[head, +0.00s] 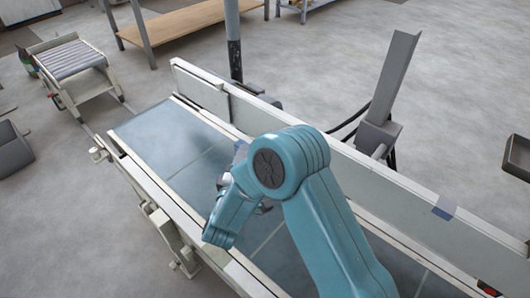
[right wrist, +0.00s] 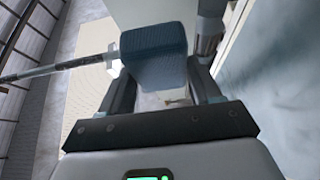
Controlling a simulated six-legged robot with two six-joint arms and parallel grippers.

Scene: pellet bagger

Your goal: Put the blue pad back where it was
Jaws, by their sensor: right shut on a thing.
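The blue pad (right wrist: 153,58) is a dark blue block in the right wrist view. It sits between the two fingers of my right gripper (right wrist: 163,78), which is shut on it. In the head view my teal right arm reaches over the conveyor, and its bent wrist hides most of the gripper and the pad. My left gripper is not in view.
The grey-blue conveyor belt (head: 165,135) runs between light side rails (head: 400,205). A small blue-grey patch (head: 444,208) lies over the far rail at the right. A grey upright post (head: 388,85) stands behind that rail. A roller cart (head: 72,62) stands at the upper left.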

